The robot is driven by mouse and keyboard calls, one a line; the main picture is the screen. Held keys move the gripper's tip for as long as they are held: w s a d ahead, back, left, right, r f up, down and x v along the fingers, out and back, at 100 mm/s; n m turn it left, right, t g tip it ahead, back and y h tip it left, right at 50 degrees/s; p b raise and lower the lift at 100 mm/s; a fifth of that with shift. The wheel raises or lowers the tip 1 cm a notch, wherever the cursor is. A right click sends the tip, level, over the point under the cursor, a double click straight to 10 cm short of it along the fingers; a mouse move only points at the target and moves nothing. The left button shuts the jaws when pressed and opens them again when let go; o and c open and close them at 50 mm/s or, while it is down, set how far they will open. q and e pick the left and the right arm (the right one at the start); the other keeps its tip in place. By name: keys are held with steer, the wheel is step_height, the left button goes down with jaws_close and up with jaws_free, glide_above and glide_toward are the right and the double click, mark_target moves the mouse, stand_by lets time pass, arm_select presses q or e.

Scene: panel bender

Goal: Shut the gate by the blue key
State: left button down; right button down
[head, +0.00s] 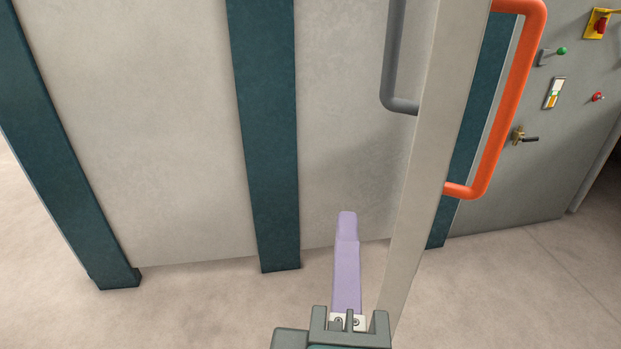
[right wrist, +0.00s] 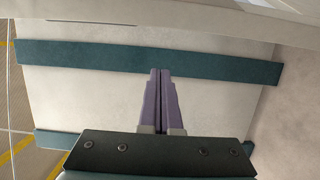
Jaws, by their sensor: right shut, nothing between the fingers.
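In the head view a pale grey panel (head: 428,165), which looks like the gate, stands nearly edge-on, swung out from the fence. A grey handle (head: 388,65) is on its left side and an orange handle (head: 500,110) on its right side. I cannot make out a blue key. My right gripper (head: 347,216) has purple fingers, shut and empty, to the left of the panel edge and apart from the grey handle. In the right wrist view its fingertips (right wrist: 160,74) are together in front of a pale panel. My left gripper is not in view.
Pale fence panels (head: 145,120) with dark teal posts (head: 268,140) fill the left and middle. At right a grey cabinet wall (head: 530,190) carries a yellow-and-red switch (head: 598,24), a green-knobbed lever (head: 555,53) and a door handle (head: 523,137). The floor (head: 200,310) in front is clear.

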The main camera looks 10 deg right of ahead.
steer(key=w+d+p, duration=0.3)
steer(key=w+d, duration=0.1)
steer(key=d, duration=0.1)
stand_by(0.6)
